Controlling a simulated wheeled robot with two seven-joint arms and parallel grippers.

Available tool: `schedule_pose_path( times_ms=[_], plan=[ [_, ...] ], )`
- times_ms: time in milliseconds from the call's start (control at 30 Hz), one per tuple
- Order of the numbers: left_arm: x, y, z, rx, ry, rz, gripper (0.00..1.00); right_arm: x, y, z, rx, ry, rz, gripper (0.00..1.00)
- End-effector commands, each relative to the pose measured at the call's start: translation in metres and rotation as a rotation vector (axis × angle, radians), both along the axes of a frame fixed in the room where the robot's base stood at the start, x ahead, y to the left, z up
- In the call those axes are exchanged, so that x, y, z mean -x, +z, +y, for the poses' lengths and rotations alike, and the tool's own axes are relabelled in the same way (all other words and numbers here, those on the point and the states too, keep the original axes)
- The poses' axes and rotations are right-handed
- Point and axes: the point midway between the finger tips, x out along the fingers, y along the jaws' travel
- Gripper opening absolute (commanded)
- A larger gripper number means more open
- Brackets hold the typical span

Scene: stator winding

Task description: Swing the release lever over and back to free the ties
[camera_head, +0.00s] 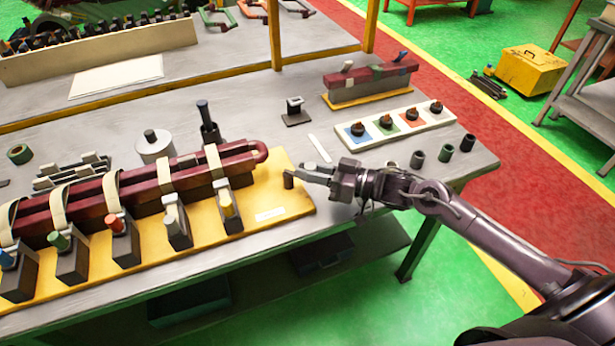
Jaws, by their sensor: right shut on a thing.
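A long dark red coil (130,195) lies on a yellow base plate (275,224) on the bench. Several pale ties (165,170) loop over it and run down to dark blocks with coloured handles, such as the red handle (115,223) and the yellow handle (226,204). A short dark upright post, which looks like the release lever (288,180), stands near the plate's right end. My right gripper (297,174) reaches in from the right and is shut on the lever; the fingertips partly hide it. My left gripper is out of view.
Behind are a grey spool (155,147), a dark upright tool (208,125) and a small dark stand (295,112). A white tray with coloured squares and dark knobs (395,127) and several dark cups (445,153) lie behind my right arm. The bench front edge is close.

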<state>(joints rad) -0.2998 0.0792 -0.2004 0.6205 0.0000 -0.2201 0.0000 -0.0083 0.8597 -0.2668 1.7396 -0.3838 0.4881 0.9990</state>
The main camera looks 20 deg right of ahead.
Motion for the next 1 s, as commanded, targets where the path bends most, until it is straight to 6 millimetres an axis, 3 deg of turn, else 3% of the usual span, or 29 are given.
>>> schedule_pose_path(
  times_ms=[200, 700, 733, 867, 1000],
  plan=[
    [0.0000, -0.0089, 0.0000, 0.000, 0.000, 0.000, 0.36, -0.0037, 0.0002, -0.0033, 0.001, 0.061, -0.005, 0.00],
    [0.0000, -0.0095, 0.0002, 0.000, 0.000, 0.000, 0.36, -0.0042, 0.0017, -0.0034, 0.000, 0.079, -0.005, 0.00],
    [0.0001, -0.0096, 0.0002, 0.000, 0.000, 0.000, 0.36, -0.0042, 0.0017, -0.0034, 0.000, 0.079, -0.005, 0.24],
    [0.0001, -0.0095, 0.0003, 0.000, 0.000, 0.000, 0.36, -0.0040, 0.0012, -0.0032, 0.000, 0.079, -0.004, 0.41],
    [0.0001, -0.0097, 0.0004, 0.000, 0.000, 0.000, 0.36, -0.0037, 0.0008, -0.0031, 0.000, 0.079, -0.003, 0.41]
  ],
)
